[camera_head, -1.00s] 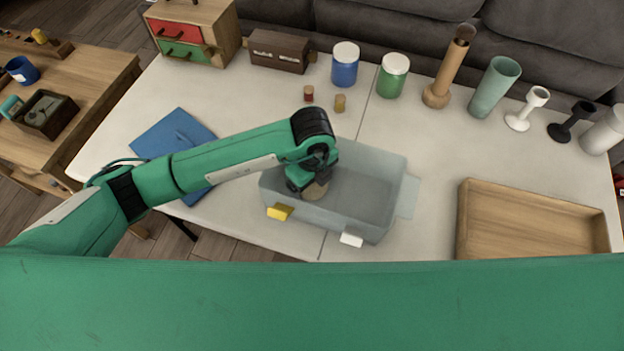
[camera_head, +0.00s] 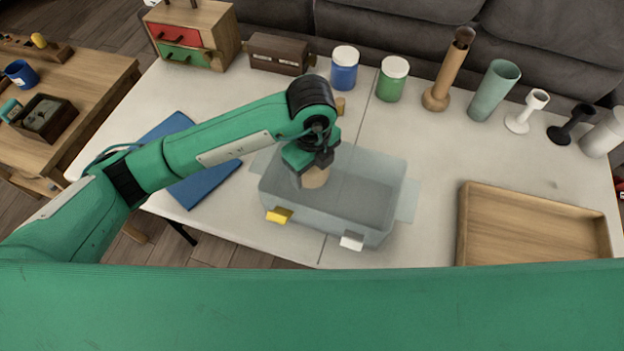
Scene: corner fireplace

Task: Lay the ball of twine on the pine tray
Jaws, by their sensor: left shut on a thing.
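The ball of twine (camera_head: 316,178) is a small tan, rounded thing in the left part of the see-through grey bin (camera_head: 375,222). My left gripper (camera_head: 314,168) points down over that end of the bin and is shut on the twine. Its fingers hide the twine's upper part, and I cannot tell its exact height over the bin floor. The pine tray (camera_head: 535,222) is a shallow wooden tray at the right front of the table, and it looks empty. My right gripper is not in view.
A blue folder (camera_head: 200,180) lies left. Jars, a wooden vase (camera_head: 446,75), a green cup (camera_head: 494,90) and candle holders line the back. The table between bin and tray is clear.

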